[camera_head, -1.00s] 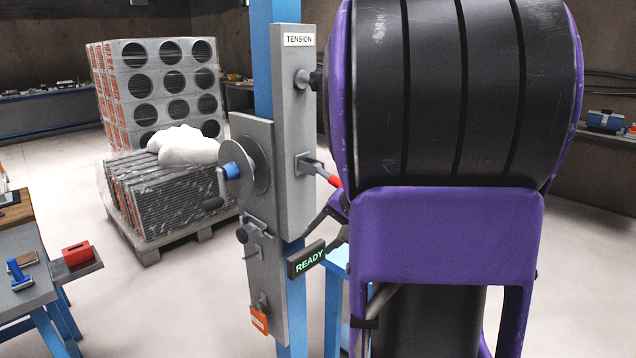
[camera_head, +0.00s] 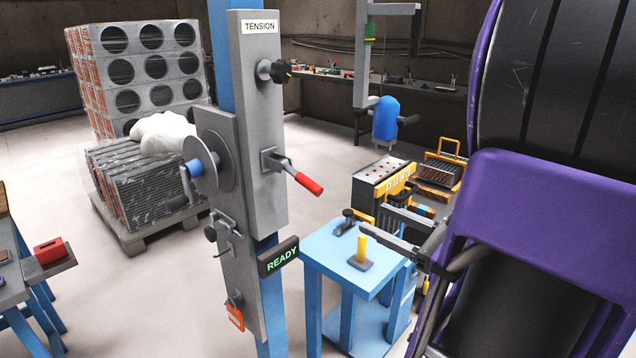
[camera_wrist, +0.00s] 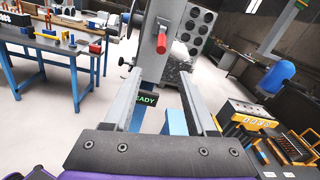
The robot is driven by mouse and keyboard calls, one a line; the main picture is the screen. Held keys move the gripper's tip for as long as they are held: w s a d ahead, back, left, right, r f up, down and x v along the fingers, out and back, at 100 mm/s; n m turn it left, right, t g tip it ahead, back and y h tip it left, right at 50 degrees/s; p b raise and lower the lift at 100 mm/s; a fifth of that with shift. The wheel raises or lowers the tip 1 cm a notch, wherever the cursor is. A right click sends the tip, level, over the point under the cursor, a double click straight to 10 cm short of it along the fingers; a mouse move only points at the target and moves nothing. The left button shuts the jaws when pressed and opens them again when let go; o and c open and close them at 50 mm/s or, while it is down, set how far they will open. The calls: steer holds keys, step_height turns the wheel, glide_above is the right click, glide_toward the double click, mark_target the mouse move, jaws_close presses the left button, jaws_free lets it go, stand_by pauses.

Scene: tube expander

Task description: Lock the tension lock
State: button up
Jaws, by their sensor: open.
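A grey panel (camera_head: 255,130) labelled TENSION (camera_head: 261,26) stands on a blue post. A lever with a red grip (camera_head: 308,184) juts from its middle, tilting down to the right. The red grip also shows in the wrist view (camera_wrist: 161,43), upper centre, beyond the fingertips. A black knob (camera_head: 281,72) sits higher on the panel. Which part is the tension lock is not marked. My gripper (camera_head: 373,222) is open and empty, right of the lever and apart from it. In the wrist view my gripper (camera_wrist: 159,76) has its two fingers spread wide.
A lit READY sign (camera_head: 278,257) projects below the lever. A grey disc with a blue hub (camera_head: 208,165) and an orange tag (camera_head: 235,316) are on the panel's left side. A small blue table (camera_head: 345,262) stands under my gripper. Open air separates gripper and lever.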

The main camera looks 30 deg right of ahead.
mark_target(323, 192)
steer(key=b+x, duration=0.1)
steer(key=x, duration=1.6)
steer(key=shift+w+d+r+b, duration=0.15)
steer(key=shift+w+r+b, duration=0.05)
steer(key=shift+b, duration=0.15)
jaws_close()
stand_by(0.6)
